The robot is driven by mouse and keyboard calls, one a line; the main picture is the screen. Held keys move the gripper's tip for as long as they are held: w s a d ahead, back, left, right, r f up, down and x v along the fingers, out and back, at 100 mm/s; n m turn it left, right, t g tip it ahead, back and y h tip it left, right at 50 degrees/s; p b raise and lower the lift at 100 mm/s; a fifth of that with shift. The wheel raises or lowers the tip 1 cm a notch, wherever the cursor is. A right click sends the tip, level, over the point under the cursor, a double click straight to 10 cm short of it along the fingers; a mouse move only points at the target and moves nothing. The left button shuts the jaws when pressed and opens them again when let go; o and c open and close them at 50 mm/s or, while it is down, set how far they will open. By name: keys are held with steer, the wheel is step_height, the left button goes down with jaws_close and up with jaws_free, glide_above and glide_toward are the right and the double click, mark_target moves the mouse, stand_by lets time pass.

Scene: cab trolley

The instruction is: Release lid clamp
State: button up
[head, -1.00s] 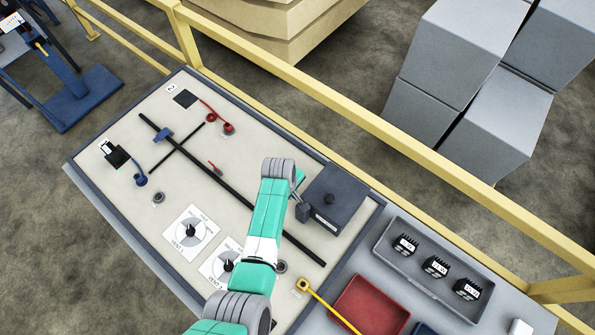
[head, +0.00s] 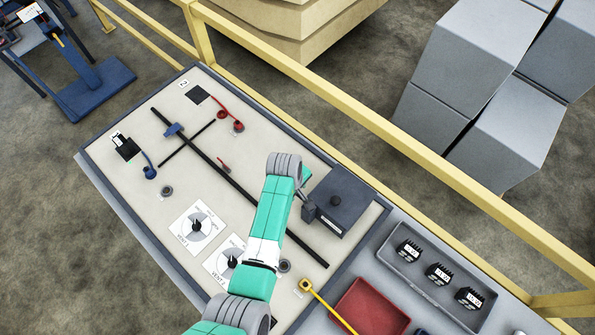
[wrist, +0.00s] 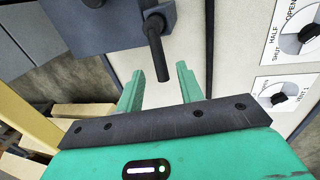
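The dark grey box with a lid and round knob (head: 345,192) sits on the cream panel (head: 190,130), right of my wrist. A small dark clamp block (head: 308,211) is at its left side, by my arm. In the wrist view, the box (wrist: 85,30) is at the upper left. A black clamp handle (wrist: 156,38) points down toward the gap between my fingers. The handle's tip appears just beyond the fingertips; contact is not visible. My arm mostly hides the gripper in the head view.
A yellow rail (head: 400,140) runs behind the panel. Vent dials (head: 197,226), a black bar (head: 222,172) and red and blue plugs lie left of my arm. A grey tray (head: 400,270) with black modules and a red tray (head: 368,305) are at the right.

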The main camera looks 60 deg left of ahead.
steer(key=r, duration=0.4)
steer(key=shift+s+d+r, duration=0.2)
steer(key=shift+s+r, duration=0.1)
steer(key=shift+s, duration=0.1)
